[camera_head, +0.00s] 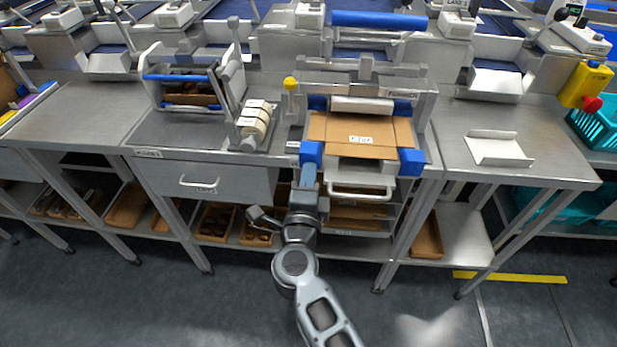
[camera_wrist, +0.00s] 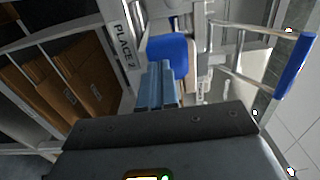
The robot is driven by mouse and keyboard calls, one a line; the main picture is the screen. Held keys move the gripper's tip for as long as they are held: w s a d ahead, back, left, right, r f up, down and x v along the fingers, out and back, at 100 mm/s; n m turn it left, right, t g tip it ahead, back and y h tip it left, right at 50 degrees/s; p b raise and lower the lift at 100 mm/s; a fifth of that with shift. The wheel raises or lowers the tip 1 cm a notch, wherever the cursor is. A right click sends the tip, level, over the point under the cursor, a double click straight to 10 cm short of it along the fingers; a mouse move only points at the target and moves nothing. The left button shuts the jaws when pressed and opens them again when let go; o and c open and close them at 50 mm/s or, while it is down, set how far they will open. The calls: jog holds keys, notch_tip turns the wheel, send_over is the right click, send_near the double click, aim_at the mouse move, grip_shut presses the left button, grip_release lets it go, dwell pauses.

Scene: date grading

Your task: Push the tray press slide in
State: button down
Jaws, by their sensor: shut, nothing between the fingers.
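The tray press (camera_head: 360,85) stands on the bench right of centre in the head view. Its slide carries a brown carton blank (camera_head: 350,135) under a metal roller and sticks out toward the bench front. A blue block (camera_head: 311,154) sits at the slide's left front, another blue block (camera_head: 412,162) at its right. A pale handle (camera_head: 360,193) shows below the slide. My gripper (camera_head: 309,168) is shut and empty, just in front of the left blue block. In the wrist view its blue fingers (camera_wrist: 162,84) point at a blue block (camera_wrist: 168,52); I cannot tell whether they touch.
A drawer (camera_head: 205,182) is left of my gripper, with label rolls (camera_head: 256,118) above it. Shelves below hold brown trays (camera_head: 213,220). A white tray (camera_head: 498,148) lies on the right bench, with a red stop button (camera_head: 592,104) beyond. Floor in front is clear.

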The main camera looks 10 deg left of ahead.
jog(key=w+b, duration=0.2)
jog(key=w, duration=0.6)
jog(key=shift+f, duration=0.1)
jog(key=shift+w, duration=0.35)
jog(key=shift+w+r, duration=0.1)
jog(key=shift+r, duration=0.25)
